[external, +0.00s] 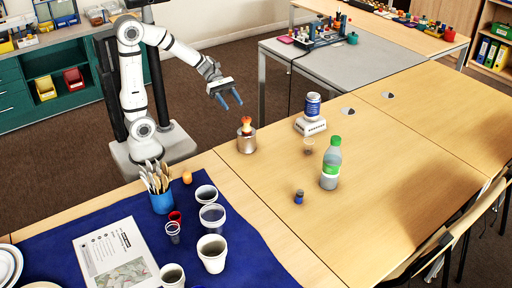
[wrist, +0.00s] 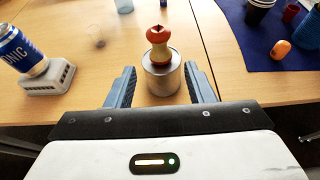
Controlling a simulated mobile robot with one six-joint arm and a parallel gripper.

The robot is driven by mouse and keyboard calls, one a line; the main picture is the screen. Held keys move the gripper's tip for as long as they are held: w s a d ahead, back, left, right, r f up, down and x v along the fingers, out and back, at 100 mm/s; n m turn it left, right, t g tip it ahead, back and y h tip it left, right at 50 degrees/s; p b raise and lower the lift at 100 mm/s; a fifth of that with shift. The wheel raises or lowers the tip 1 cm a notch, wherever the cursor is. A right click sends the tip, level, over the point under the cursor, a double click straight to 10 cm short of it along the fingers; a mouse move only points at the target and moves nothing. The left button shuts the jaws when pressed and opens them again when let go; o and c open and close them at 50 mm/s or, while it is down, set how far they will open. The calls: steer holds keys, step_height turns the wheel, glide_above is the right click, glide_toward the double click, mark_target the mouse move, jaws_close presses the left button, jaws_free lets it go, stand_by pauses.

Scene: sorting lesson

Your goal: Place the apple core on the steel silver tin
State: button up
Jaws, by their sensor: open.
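The apple core (external: 246,124), red at the top with a pale middle, stands upright on the steel silver tin (external: 247,144) on the wooden table. In the wrist view the apple core (wrist: 158,44) rests on top of the tin (wrist: 161,76). My gripper (external: 230,101) is open and empty, above and a little to the left of the core in the external view. In the wrist view its blue fingers (wrist: 160,88) are apart, with the tin and core between and beyond them. The fingers do not appear to touch either one.
A blue can (external: 313,105) stands on a white block (external: 311,126) to the right. A green-capped bottle (external: 331,162) and a small dark blue item (external: 299,196) stand nearer. Cups (external: 212,250) and a cutlery pot (external: 161,200) are on the blue cloth. The right table is mostly clear.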

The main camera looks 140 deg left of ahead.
steer(key=w+d+f+m+g+h, duration=0.1)
steer(key=d+f+m+g, duration=0.1)
steer(key=d+m, duration=0.5)
steer(key=w+d+f+m+g+h, duration=0.2)
steer(key=d+m+g, duration=0.3)
steer(key=d, duration=0.5)
steer(key=w+d+f+m+g+h, duration=0.1)
steer(key=d+m+g, duration=0.3)
steer(key=d+m, duration=0.4)
steer(key=shift+w+d+f+m, duration=0.1)
steer(key=shift+w+f+m, duration=0.15)
steer(key=shift+f+m, duration=0.2)
steer(key=shift+w+d+f+m, duration=0.1)
steer(key=shift+w+f+m, duration=0.15)
steer(key=shift+f+m, duration=0.15)
steer(key=s+d+m+g+y, duration=0.1)
steer(key=d+m+y, duration=0.3)
steer(key=m, duration=1)
steer(key=d, duration=0.2)
steer(key=shift+s+d+f, duration=0.25)
steer(key=shift+s+d, duration=0.05)
steer(key=shift+s, duration=0.05)
step_height(320, 180, up, 21)
steer(key=t+p, duration=0.1)
steer(key=p, duration=1.8)
